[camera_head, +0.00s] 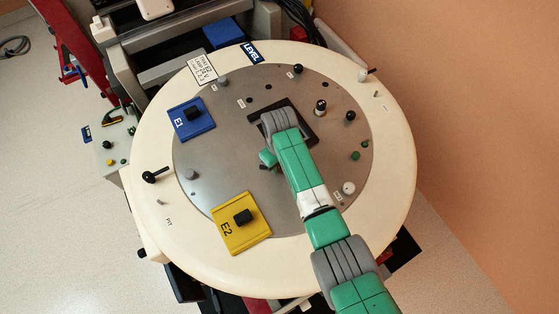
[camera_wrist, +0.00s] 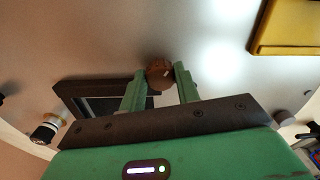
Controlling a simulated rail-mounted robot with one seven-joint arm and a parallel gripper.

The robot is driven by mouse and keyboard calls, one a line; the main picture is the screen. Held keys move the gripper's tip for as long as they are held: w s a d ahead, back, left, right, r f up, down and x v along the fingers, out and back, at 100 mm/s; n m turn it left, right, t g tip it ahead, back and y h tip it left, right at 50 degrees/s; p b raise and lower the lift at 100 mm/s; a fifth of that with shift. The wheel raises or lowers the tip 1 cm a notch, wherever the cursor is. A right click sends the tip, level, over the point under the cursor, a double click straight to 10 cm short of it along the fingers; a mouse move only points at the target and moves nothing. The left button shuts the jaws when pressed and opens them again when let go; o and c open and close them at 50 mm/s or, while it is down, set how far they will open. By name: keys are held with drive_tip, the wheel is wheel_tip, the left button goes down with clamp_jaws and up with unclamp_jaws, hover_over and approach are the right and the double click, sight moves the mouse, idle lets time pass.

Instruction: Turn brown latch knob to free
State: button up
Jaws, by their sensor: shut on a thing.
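The brown latch knob (camera_wrist: 157,75) is a round knob on the grey metal plate, at the top middle of the wrist view. My gripper (camera_wrist: 161,71) has its two green fingers on either side of the knob and is shut on it. A small light mark shows on the knob's side. In the head view my gripper (camera_head: 268,158) points down at the plate (camera_head: 232,150) near its middle, and the knob is hidden there.
A dark square frame (camera_head: 258,113) lies on the plate beside my arm. A blue E1 block (camera_head: 205,125) and a yellow E2 block (camera_head: 258,232) have black knobs. Several small black knobs stand at the right. A cream ring (camera_head: 395,150) surrounds the plate.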

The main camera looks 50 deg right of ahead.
drive_tip(key=shift+n, duration=0.5)
drive_tip(key=shift+r, duration=0.1)
drive_tip(key=o, duration=1)
drive_tip(key=shift+c, duration=0.2)
